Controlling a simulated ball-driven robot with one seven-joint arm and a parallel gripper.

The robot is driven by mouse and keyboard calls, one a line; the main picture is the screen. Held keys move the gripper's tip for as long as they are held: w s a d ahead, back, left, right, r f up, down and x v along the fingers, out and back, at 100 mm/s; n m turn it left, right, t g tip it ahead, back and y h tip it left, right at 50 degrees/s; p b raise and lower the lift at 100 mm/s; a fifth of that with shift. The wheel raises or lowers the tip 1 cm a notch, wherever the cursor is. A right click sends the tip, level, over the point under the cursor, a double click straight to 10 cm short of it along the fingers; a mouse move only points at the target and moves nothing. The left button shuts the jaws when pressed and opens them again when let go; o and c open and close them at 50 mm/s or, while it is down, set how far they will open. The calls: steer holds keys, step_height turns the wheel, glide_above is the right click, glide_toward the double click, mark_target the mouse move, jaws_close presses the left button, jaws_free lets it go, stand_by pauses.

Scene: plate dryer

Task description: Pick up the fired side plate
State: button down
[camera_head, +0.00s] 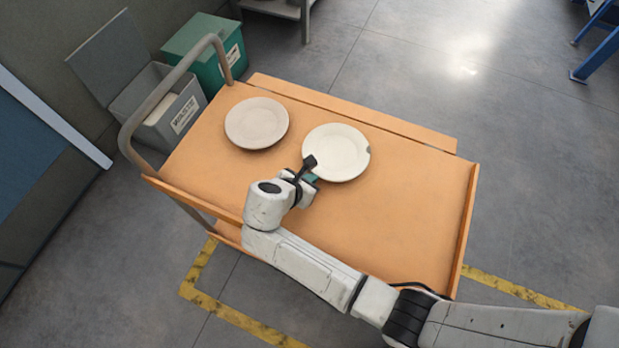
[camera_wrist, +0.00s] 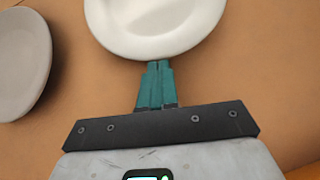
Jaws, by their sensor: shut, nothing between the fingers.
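Two round plates lie on the orange cart top. The cream-white plate (camera_head: 338,146) has a small dark mark at its right rim; it fills the top of the wrist view (camera_wrist: 155,22). The greyer, duller plate (camera_head: 256,123) lies to its left and shows at the left edge of the wrist view (camera_wrist: 20,62). I cannot tell for sure which is the fired one. My gripper (camera_wrist: 157,64) is shut and empty, its teal fingertips at the near rim of the white plate. Whether they touch it I cannot tell. In the head view my wrist hides part of the fingers.
The orange cart (camera_head: 420,215) has a raised lip at its right side and a grey handle (camera_head: 150,105) at its left. A grey waste bin (camera_head: 170,108) and a green bin (camera_head: 207,52) stand beyond the handle. The cart's right half is clear.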

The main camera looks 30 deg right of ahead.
mark_target(327, 164)
steer(key=shift+w+d+r+p, duration=0.15)
steer(key=shift+d+p, duration=0.15)
steer(key=shift+d, duration=0.05)
steer(key=d, duration=0.1)
steer(key=w+d+p, duration=0.1)
steer(key=d, duration=0.2)
steer(key=shift+w+p, duration=0.35)
steer(key=shift+w, duration=0.05)
steer(key=shift+w+d, duration=0.1)
